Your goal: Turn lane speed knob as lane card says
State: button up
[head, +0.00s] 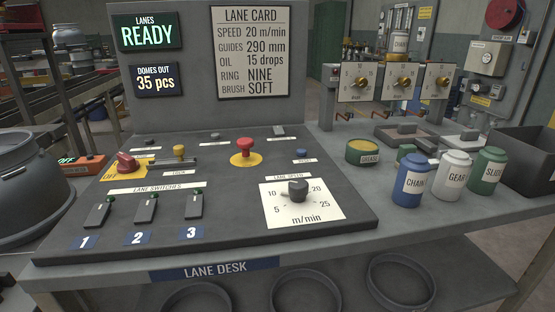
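The lane speed knob (298,191) is a dark round knob on a white dial plate (331,213) at the right of the sloped lane desk panel. The plate is marked 5, 10, 20 and 25 m/min; the top of the scale is hidden behind the knob. I cannot tell where the knob points. The lane card (251,52) on the upright board reads speed 20 m/min, guides 290 mm, oil 15 drops, ring nine, brush soft. My gripper is not in view.
Near the knob are a red mushroom button (245,147), three lane switches (146,208) and a red rotary switch (127,162). Blue, white and green bottles (411,180) stand right of the panel, with a grease tin (363,151). A display (147,31) reads lanes ready.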

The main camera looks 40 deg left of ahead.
aim_at(297, 188)
jog(key=u, duration=1.95)
